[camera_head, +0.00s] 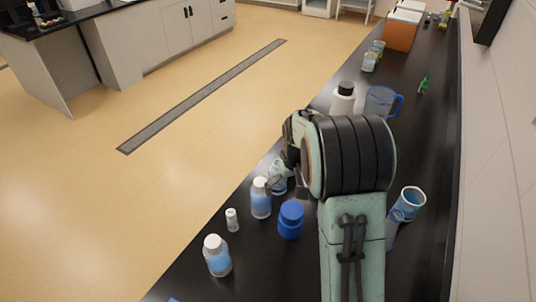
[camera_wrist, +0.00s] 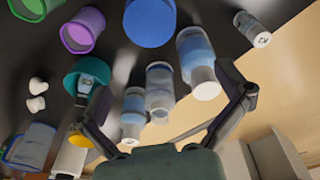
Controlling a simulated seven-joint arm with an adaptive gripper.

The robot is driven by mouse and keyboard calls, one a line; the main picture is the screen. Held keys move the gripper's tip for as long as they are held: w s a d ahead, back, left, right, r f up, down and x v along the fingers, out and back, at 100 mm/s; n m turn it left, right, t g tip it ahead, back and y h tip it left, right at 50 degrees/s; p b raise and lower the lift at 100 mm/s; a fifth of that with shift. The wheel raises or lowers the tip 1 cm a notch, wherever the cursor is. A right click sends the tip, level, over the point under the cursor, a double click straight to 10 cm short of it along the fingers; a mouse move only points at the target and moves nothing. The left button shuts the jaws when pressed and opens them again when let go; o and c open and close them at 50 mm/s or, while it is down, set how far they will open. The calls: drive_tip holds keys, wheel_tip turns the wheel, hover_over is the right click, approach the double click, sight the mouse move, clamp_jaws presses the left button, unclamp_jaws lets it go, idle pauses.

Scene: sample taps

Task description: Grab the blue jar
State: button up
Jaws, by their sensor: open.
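The blue jar (camera_head: 291,219), a solid blue jar with a blue lid, stands upright on the black counter, just left of my arm in the head view. A round blue shape at the top edge of the wrist view (camera_wrist: 150,22), partly cut off, looks like the same jar. My gripper (camera_wrist: 163,80) is open, with its two fingers spread in the wrist view. Clear and white-capped bottles show between and beyond the fingers, and the blue shape is beyond the fingertips. In the head view my arm hides most of the gripper. Nothing is seen held.
A white-capped bottle with blue liquid (camera_head: 261,201) stands left of the jar. A small vial (camera_head: 232,220) and another such bottle (camera_head: 217,258) stand nearer. A black-capped white bottle (camera_head: 343,99) and a blue-handled pitcher (camera_head: 380,102) stand farther back. A blue-rimmed beaker (camera_head: 410,203) is right of my arm.

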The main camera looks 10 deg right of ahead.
sight(292, 221)
drive_tip(key=shift+g, duration=0.8)
drive_tip(key=f, duration=0.4)
drive_tip(key=s+f, duration=0.1)
drive_tip(key=f, duration=0.3)
drive_tip(key=s+d+f, duration=0.1)
drive_tip(key=f, duration=0.2)
drive_tip(key=shift+f, duration=1)
drive_tip(key=c, duration=1)
